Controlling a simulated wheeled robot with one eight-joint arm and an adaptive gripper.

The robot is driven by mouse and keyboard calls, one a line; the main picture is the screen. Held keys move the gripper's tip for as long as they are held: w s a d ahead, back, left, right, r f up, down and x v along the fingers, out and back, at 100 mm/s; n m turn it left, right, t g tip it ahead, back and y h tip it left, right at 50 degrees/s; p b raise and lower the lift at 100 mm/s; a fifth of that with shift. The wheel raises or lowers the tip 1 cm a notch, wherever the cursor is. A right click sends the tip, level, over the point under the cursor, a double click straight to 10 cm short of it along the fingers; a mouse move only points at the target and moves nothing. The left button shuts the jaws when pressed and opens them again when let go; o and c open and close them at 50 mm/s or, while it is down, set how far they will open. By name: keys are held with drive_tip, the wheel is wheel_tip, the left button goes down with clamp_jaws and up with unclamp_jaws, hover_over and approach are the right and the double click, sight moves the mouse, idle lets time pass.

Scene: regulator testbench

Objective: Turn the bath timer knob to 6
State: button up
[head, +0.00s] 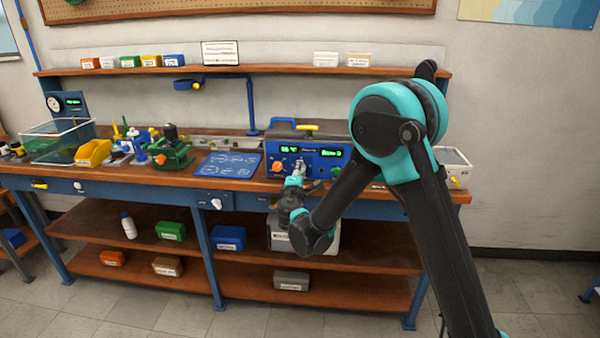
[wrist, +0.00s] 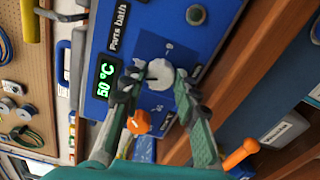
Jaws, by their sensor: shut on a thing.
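The parts bath is a blue-fronted unit on the bench, with its front panel (head: 333,169) facing me. In the wrist view the panel is turned sideways. A round white knob (wrist: 160,73) sits on a darker blue plate (wrist: 152,45) of that panel. I take it as the timer knob; the marks around it are too small to read surely. My gripper (wrist: 159,86) is shut on this knob, one finger on each side. In the head view my gripper (head: 298,175) is at the panel's front and hides the knob.
An orange knob (wrist: 139,122) is close beside my fingers, and a green "50 °C" display (wrist: 106,79) is on the panel. A second green display (head: 331,153) is to the right in the head view. An orange-handled part (wrist: 240,153) sticks out near my right finger.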

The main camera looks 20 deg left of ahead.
drive_tip(key=shift+m, duration=1.9)
drive_tip(key=o, duration=1.2)
drive_tip(key=shift+c, duration=0.2)
drive_tip(key=shift+s, duration=0.15)
drive_tip(key=v, duration=1.1)
drive_tip(key=shift+s, duration=0.35)
drive_tip(key=shift+d+f, duration=0.1)
